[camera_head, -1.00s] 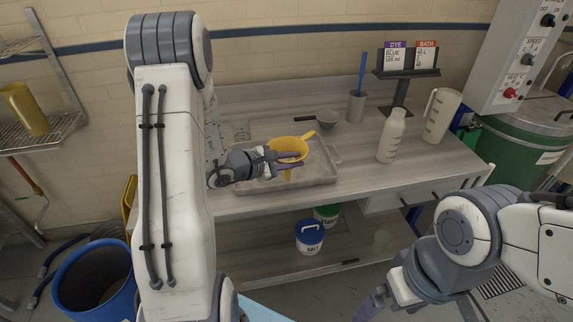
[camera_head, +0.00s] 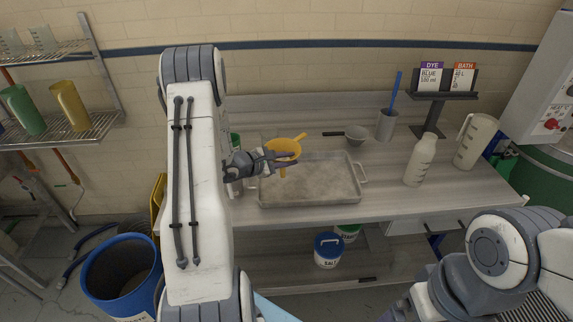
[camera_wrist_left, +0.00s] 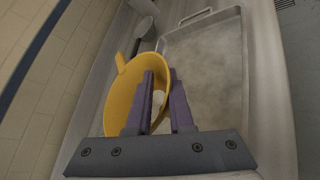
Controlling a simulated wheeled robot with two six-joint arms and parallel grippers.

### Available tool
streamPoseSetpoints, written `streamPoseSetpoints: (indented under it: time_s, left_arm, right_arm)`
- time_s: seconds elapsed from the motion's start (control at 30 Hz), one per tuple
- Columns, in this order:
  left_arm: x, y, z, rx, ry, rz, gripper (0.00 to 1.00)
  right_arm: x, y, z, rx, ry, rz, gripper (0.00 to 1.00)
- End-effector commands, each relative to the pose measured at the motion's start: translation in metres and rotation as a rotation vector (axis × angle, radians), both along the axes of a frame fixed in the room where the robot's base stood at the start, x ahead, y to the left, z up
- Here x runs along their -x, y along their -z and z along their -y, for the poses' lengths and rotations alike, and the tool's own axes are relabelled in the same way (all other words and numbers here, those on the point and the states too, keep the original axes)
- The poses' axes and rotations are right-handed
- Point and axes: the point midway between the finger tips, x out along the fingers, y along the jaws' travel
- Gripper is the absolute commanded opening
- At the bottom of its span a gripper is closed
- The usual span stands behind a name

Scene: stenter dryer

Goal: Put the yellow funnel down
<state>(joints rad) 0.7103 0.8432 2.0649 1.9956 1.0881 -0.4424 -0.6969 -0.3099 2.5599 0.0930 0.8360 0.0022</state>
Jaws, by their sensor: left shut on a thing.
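The yellow funnel (camera_head: 284,147) is in my left gripper (camera_head: 284,158), over the back left corner of the grey metal tray (camera_head: 310,203) on the bench. Its spout points down and its handle points to the back right. In the left wrist view the funnel (camera_wrist_left: 121,100) lies at the left finger of the gripper (camera_wrist_left: 160,82), with the tray (camera_wrist_left: 247,85) to the right. Whether the spout touches anything is hidden. My right arm is at the lower right; its gripper (camera_head: 396,314) is mostly cut off by the bottom edge.
A grey strainer (camera_head: 356,135), a cup with a blue stick (camera_head: 386,126), a white bottle (camera_head: 421,160) and a jug (camera_head: 474,142) stand on the bench. Jugs stand on the left rack (camera_head: 70,105). A blue bin (camera_head: 122,275) is on the floor.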

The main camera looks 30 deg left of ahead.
Motion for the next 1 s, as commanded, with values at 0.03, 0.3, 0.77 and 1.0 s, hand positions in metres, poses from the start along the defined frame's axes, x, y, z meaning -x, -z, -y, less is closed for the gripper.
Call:
streamPoseSetpoints:
  time_s: [0.03,0.3,0.77,1.0]
  left_arm:
    - [0.000,0.002,-0.003,0.001,0.000,0.000,0.00]
    - [0.001,0.028,-0.006,0.004,-0.001,-0.004,0.00]
    - [0.000,0.045,-0.007,-0.001,-0.001,0.000,0.00]
    - [0.001,0.046,-0.007,0.000,-0.002,0.000,0.50]
  right_arm:
    - [0.000,-0.002,0.000,0.000,0.000,0.000,1.00]
    - [0.000,-0.016,0.000,0.000,0.001,0.000,1.00]
    - [0.000,-0.017,0.000,0.000,0.001,0.000,1.00]
    - [0.000,-0.015,0.000,0.000,0.001,0.000,1.00]
